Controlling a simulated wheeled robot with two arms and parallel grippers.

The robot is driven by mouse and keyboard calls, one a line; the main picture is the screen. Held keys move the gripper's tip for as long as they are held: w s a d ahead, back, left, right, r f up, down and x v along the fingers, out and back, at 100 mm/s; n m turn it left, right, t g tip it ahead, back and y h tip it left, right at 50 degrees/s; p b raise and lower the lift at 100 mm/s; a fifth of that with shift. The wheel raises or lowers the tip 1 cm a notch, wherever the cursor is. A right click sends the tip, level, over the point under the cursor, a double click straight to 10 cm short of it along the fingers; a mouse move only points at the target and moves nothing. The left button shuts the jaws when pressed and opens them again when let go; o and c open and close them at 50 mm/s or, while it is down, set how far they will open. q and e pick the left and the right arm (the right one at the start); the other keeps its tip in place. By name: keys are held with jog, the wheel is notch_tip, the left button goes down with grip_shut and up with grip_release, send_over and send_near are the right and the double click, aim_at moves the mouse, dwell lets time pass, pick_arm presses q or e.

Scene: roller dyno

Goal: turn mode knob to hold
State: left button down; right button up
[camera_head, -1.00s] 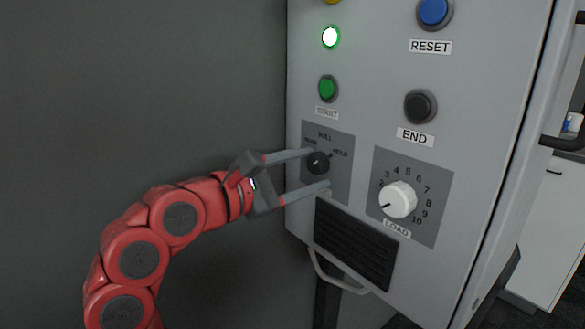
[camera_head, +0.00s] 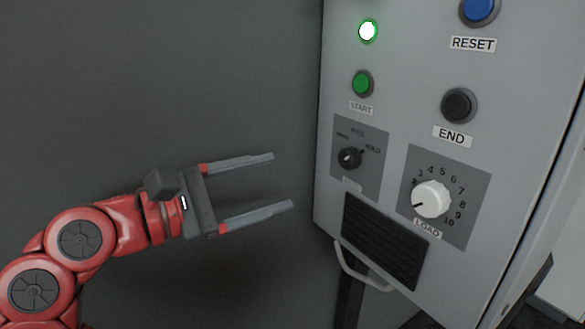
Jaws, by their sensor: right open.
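The mode knob (camera_head: 349,158) is a small black knob on a dark grey plate (camera_head: 375,180) on the cabinet front. A small dark pointer at its upper right appears to aim toward the HOLD label (camera_head: 373,148); the detail is small. The label FULL stands above the knob, and another, hard to read, at upper left.
The white LOAD dial (camera_head: 432,199) sits right of the knob. Above are the green START button (camera_head: 363,83), a lit green lamp (camera_head: 368,31), the black END button (camera_head: 459,105) and blue RESET button (camera_head: 480,10). A vent (camera_head: 385,240) and a handle (camera_head: 357,270) are below.

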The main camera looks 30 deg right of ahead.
jog(key=a, duration=0.4)
jog(key=shift+s, duration=0.15)
jog(key=shift+d, duration=0.1)
